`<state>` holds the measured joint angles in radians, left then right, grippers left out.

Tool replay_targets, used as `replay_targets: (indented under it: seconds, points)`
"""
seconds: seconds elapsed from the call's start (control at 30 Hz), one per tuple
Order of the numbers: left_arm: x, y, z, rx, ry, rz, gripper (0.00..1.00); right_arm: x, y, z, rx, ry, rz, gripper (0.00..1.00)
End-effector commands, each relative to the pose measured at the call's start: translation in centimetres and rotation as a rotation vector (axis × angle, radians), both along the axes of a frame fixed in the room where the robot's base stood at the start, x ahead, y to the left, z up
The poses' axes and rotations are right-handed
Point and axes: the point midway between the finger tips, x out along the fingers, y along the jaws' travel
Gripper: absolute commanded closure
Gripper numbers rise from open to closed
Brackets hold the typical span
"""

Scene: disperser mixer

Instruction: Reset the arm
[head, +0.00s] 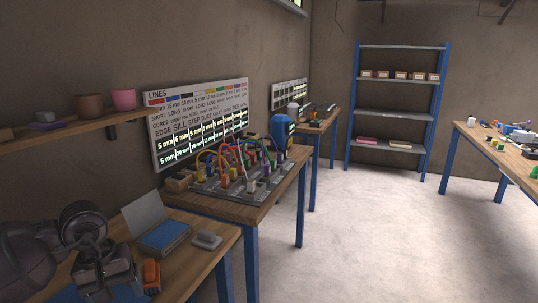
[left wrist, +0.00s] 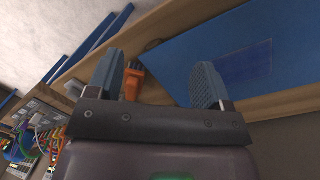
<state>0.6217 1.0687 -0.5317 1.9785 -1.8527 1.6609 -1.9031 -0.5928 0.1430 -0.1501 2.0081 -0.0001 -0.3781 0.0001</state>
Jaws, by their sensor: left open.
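My left arm comes in at the lower left of the head view, folded over the near wooden table (head: 210,262). My left gripper (left wrist: 160,75) is open in the left wrist view, with its two grey-blue fingers apart and nothing between them. Its fingertips are hard to make out in the head view. An orange object (head: 151,277) stands on the table just right of the gripper; it also shows in the left wrist view (left wrist: 133,82), beyond the left finger. A flat blue surface (left wrist: 225,50) lies beyond the right finger. My right gripper is not in view.
An open case with a blue inside (head: 165,236) and a small grey object (head: 207,240) share the near table. A board with several coloured cables (head: 228,180) stands on the bench behind. A wall shelf (head: 70,137) runs above the arm. The floor (head: 350,235) is clear.

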Motion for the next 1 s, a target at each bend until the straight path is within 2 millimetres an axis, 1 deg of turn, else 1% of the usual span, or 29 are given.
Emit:
replay_targets:
  seconds: [0.03, 0.1, 0.17, 0.27, 0.3, 0.4, 0.5, 0.6, 0.7, 0.77, 0.87, 0.97, 1.0]
  points:
    - [-0.5, -1.5, -0.8, -0.074, 0.008, 0.019, 0.27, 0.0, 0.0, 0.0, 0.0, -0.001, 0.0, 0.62]
    - [-1.0, -3.5, -1.3, -0.178, 0.017, 0.057, 0.27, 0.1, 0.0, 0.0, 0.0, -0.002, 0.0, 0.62]
    - [-1.6, -5.4, -1.7, -0.277, 0.03, 0.094, 0.27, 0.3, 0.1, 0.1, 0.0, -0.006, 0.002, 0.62]
    - [-2.6, -8.7, -1.8, -0.463, 0.067, 0.176, 0.27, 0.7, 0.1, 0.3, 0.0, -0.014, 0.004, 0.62]
    - [-3.1, -10.1, -1.7, -0.547, 0.089, 0.217, 0.27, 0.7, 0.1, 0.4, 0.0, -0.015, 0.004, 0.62]
    - [-4.1, -13.3, -0.9, -0.772, 0.162, 0.344, 0.27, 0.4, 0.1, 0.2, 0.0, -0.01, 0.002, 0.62]
    - [-4.9, -15.9, 0.6, -0.996, 0.26, 0.491, 0.27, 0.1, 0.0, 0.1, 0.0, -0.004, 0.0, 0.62]
    - [-5.3, -17.5, 2.4, -1.211, 0.378, 0.652, 0.27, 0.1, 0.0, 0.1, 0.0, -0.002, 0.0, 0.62]
    - [-5.3, -18.2, 4.2, -1.416, 0.513, 0.826, 0.27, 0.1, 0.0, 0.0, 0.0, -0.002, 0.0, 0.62]
    - [-5.1, -18.1, 5.2, -1.534, 0.603, 0.935, 0.27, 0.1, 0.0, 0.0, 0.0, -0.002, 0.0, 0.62]
    - [-4.6, -17.2, 6.5, -1.722, 0.761, 1.125, 0.27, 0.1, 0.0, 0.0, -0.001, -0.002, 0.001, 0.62]
    - [-4.0, -15.7, 7.1, -1.898, 0.935, 1.32, 0.27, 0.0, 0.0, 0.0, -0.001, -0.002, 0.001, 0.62]
    - [-3.8, -14.8, 7.2, -1.965, 1.007, 1.4, 0.27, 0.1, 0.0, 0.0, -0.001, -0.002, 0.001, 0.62]
